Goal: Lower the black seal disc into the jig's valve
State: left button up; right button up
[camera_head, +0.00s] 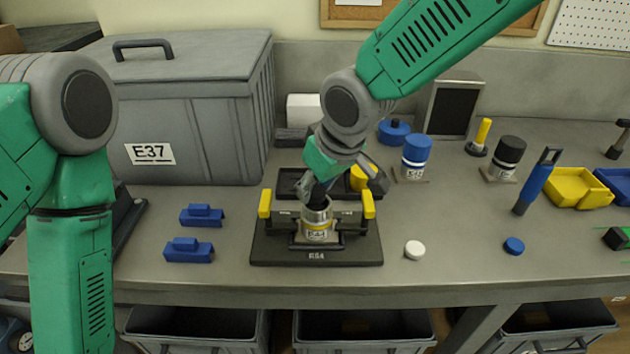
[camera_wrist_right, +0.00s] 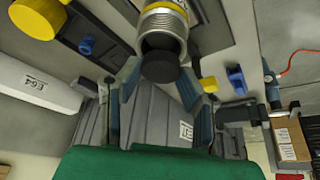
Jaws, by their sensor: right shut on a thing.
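The valve (camera_head: 318,222) is a metal cylinder with a threaded neck and a yellow band, upright in the black jig (camera_head: 340,256) between two yellow-ended clamps. My right gripper (camera_head: 318,192) points down right over the valve's mouth, shut on the black seal disc (camera_wrist_right: 160,66). In the right wrist view the disc is between the fingertips and in front of the valve's open threaded end (camera_wrist_right: 163,22). It overlaps the mouth; whether it touches the rim I cannot tell. In the head view the fingers mostly hide the disc. My left arm shows at the left, its gripper out of frame.
A large grey case (camera_head: 190,110) stands behind left. Two blue blocks (camera_head: 189,250) lie left of the jig. A white cap (camera_head: 414,250) and a blue cap (camera_head: 514,246) lie to the right. Blue-topped and black-topped valves (camera_head: 505,158) and yellow bins (camera_head: 578,187) stand further right.

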jog(key=shift+f, duration=0.1)
dwell(0.6)
jog(key=shift+d+f, duration=0.15)
jog(key=shift+f, duration=0.1)
jog(key=shift+f, duration=0.3)
dwell(1.2)
jog(key=o, duration=0.9)
jog(key=shift+r, duration=0.15)
jog(key=v, duration=1.1)
jog(key=shift+s+d+r, duration=0.1)
jog(key=shift+d+r, duration=0.05)
jog(key=shift+r, duration=0.2)
